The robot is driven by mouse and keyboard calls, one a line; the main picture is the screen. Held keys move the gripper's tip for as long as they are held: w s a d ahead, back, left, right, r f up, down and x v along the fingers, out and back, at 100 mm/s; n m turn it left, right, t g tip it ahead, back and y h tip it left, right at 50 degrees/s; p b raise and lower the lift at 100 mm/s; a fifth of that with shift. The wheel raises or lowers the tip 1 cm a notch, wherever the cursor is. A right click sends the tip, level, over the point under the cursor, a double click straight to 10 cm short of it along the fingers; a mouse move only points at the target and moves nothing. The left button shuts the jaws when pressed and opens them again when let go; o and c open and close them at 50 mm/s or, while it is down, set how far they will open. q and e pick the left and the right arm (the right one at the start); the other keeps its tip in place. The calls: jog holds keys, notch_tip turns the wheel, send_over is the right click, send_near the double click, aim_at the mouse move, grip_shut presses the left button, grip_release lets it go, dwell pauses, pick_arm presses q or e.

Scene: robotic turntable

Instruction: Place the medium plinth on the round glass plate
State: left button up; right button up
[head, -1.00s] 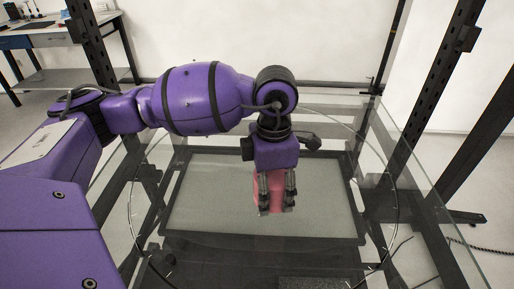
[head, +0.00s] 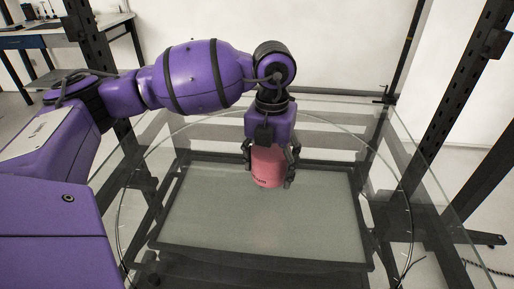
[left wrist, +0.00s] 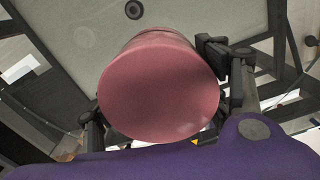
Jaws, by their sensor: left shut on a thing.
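The medium plinth, a pink-red cylinder with small dark lettering (head: 267,172), is held upright in my left gripper (head: 269,165), with one finger on each side. In the left wrist view the plinth's round end (left wrist: 158,88) fills the middle, and dark gripper fingers flank it. The round glass plate (head: 205,222) is a large clear disc with a thin rim. The plinth appears over the plate's inner area, toward the back. I cannot tell whether its base touches the glass. My right gripper is not in view.
A dark frame with a grey panel (head: 300,225) shows through the glass. Black perforated posts (head: 470,95) stand at the right, and another post is behind my left arm. A workbench (head: 75,35) is at the back left. The plate's front area is clear.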

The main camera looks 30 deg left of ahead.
pick_arm(q)
jog(key=w+a+f, duration=0.1)
jog(key=f, duration=0.1)
jog(key=w+a+f, duration=0.3)
jog(key=w+f, duration=0.1)
jog(key=shift+w+a+f, duration=0.2)
jog(key=shift+f, duration=0.15)
jog(key=shift+w+a+f, duration=0.1)
jog(key=shift+f, duration=0.8)
jog(key=shift+w+a+f, duration=0.1)
jog(key=shift+f, duration=0.75)
jog(key=o, duration=0.9)
jog(key=shift+f, duration=0.2)
jog(key=shift+c, duration=0.2)
jog(key=o, duration=0.4)
jog(key=shift+r, duration=0.15)
notch_tip(320, 180, up, 12)
jog(key=shift+r, duration=0.1)
